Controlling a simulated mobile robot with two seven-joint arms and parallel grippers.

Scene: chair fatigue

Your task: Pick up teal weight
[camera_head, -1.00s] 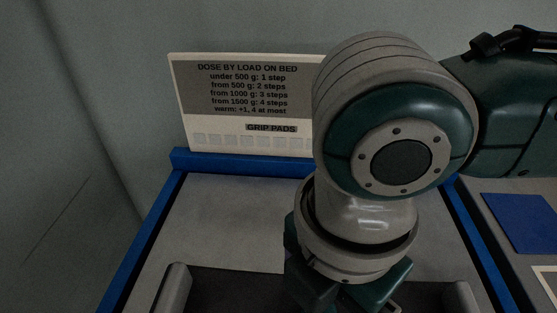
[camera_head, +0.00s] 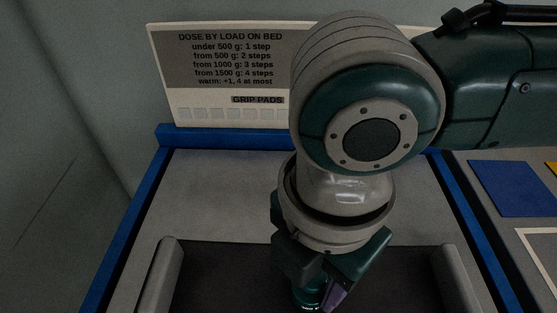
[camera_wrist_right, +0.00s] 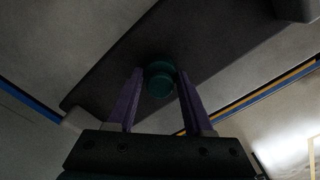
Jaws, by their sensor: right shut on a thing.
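The teal weight (camera_head: 307,291) is a small round teal piece low in the head view, partly hidden by my right gripper (camera_head: 322,294). The right wrist view shows its round end (camera_wrist_right: 160,82) between the purple fingers of the right gripper (camera_wrist_right: 158,88). These fingers are shut on the weight, over the dark bed (camera_head: 225,275). I cannot tell whether the weight touches the bed. My left gripper is in neither current view.
The dark bed has grey raised sides (camera_head: 163,275) and lies in a blue-edged tray (camera_head: 128,226). A dose sign (camera_head: 215,60) stands at the back. A blue square (camera_head: 515,188) lies to the right. Grey surface behind the bed is clear.

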